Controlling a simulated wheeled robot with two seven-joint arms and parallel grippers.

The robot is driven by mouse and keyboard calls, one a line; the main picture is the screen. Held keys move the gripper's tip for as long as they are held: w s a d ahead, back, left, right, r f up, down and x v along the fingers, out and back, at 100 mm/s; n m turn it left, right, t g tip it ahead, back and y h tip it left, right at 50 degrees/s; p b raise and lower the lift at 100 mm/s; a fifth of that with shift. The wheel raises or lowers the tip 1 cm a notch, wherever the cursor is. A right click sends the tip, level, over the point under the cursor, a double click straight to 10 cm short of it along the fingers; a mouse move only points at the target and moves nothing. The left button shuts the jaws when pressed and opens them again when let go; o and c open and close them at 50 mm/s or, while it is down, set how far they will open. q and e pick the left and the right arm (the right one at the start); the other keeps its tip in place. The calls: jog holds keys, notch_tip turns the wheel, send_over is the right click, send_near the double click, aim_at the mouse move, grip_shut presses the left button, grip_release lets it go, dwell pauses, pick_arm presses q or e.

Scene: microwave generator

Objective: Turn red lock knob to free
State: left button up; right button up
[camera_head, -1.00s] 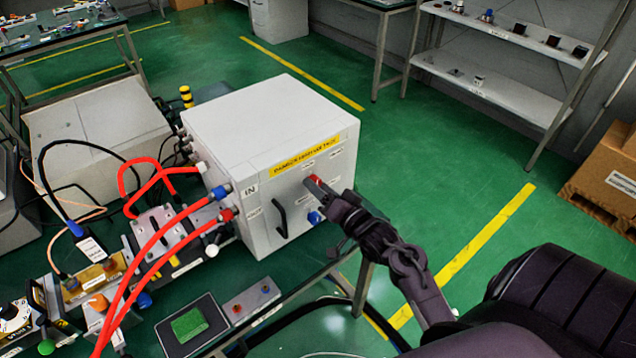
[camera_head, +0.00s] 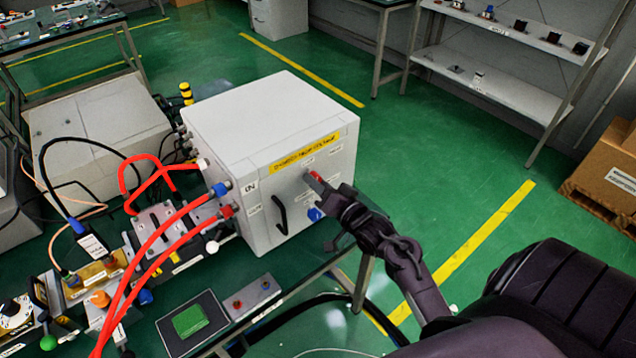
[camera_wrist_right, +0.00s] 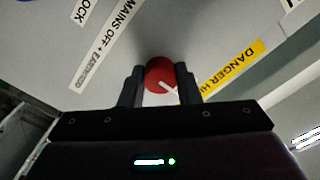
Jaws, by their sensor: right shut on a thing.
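The red lock knob (camera_wrist_right: 161,76) is on the front panel of the white cabinet (camera_head: 262,115), with a white pointer mark on its face. My right gripper (camera_wrist_right: 160,88) is shut on the knob, one finger on each side, in the right wrist view. In the head view the right gripper (camera_head: 318,182) reaches the upper right of the cabinet front, and only a little red of the knob shows. A blue knob (camera_head: 316,214) sits below it. My left gripper is not in view.
A black handle (camera_head: 281,214) stands out from the cabinet front, left of my gripper. A yellow danger label (camera_head: 305,152) runs along the top edge. Red hoses (camera_head: 165,235) and connectors crowd the left side.

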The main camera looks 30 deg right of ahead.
jog(key=n, duration=1.7)
jog(key=shift+n+b, duration=0.3)
jog(key=shift+d, duration=0.1)
dwell(0.5)
jog(key=o, duration=1)
